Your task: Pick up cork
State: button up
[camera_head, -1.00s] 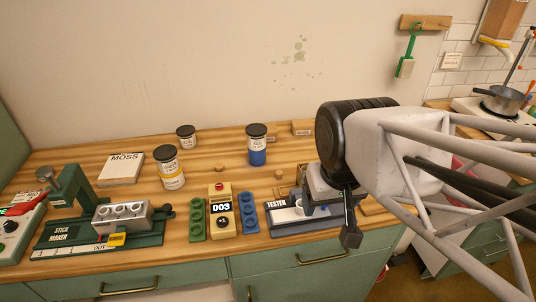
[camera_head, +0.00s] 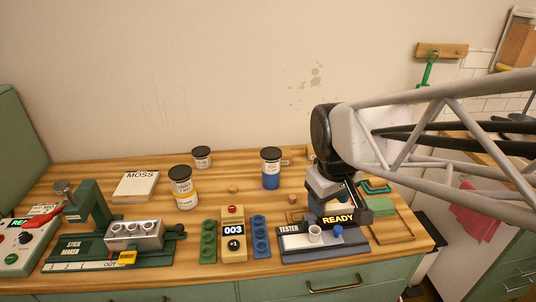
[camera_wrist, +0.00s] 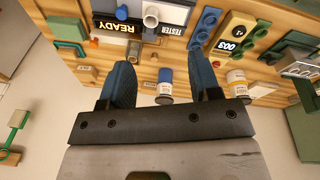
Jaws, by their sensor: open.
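A second small brown piece (camera_head: 291,199) lies nearer the tester; I cannot tell which is the cork. My gripper (camera_wrist: 163,65) is open, its two blue-black fingers apart with nothing held between them. In the wrist view the blue jar (camera_wrist: 165,88) shows beyond the gap, some distance away. In the head view my gripper's fingers are largely hidden near the tester, at the table's right side.
The tester (camera_head: 320,238) with its READY sign stands at the front right, holding a small white cup (camera_head: 315,234). Green and blue racks flank the 003 counter (camera_head: 233,231). The stick maker (camera_head: 95,252) and MOSS book (camera_head: 136,185) are left. Table around the small piece is clear.

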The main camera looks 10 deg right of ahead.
jog(key=w+f+n+g, duration=0.1)
jog(key=w+f+n, duration=0.25)
jog(key=w, duration=0.45)
jog(key=w+f+n, duration=0.3)
jog(key=w+n, duration=0.1)
jog(key=w, duration=0.4)
jog(key=n+g+h, duration=0.1)
jog(key=n, duration=0.6)
send_over(292, 196)
jog(key=a, duration=0.1)
notch_tip(292, 196, down, 10)
jog(key=shift+f, duration=0.1)
jog(key=shift+d+f, duration=0.1)
jog(key=shift+f, duration=1.1)
jog(key=shift+f, duration=0.1)
jog(key=shift+s+d+f, duration=0.1)
jog(key=shift+d+f, duration=0.1)
jog(key=shift+f, duration=1.05)
jog(key=shift+d+f, duration=0.2)
jog(key=shift+f, duration=1)
jog(key=shift+c, duration=0.4)
